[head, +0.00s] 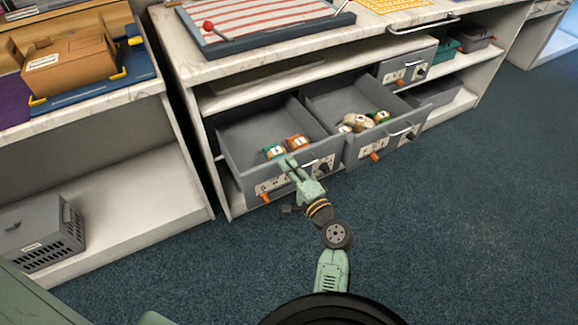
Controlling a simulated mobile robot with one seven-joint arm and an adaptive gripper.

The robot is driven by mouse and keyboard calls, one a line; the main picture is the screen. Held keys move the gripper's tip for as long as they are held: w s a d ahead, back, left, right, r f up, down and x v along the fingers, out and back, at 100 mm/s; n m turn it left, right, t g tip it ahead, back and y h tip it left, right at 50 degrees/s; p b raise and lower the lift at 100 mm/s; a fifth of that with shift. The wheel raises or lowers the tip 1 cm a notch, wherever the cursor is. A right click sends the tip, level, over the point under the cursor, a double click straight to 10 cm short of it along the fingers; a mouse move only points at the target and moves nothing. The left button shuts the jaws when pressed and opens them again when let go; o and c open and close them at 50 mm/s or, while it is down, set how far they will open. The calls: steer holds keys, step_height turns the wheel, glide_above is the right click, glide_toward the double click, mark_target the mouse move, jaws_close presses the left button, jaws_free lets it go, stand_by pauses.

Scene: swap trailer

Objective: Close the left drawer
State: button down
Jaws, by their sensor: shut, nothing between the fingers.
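The left drawer (235,165) is a grey box drawer pulled out of the lower shelf of the white cabinet. A few small orange and teal items (286,146) lie inside it near the front. Its front panel carries labels and an orange knob. My gripper (287,165) is shut and empty at the middle of that front panel, by its top edge. The gripper hides part of the panel, and I cannot tell whether it touches it.
A second grey drawer (325,98) stands open just to the right, with several small items inside. A smaller grey drawer (407,67) sits above it at the right. A grey crate (40,235) lies on the left shelf. The carpet (480,190) in front is clear.

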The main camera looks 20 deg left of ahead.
steer(key=shift+w+a, duration=0.1)
steer(key=b+x, duration=0.5)
steer(key=x, duration=2.1)
steer(key=shift+w+a+r, duration=0.15)
steer(key=shift+w+r, duration=0.05)
steer(key=shift+w, duration=0.05)
steer(key=shift+r, duration=0.15)
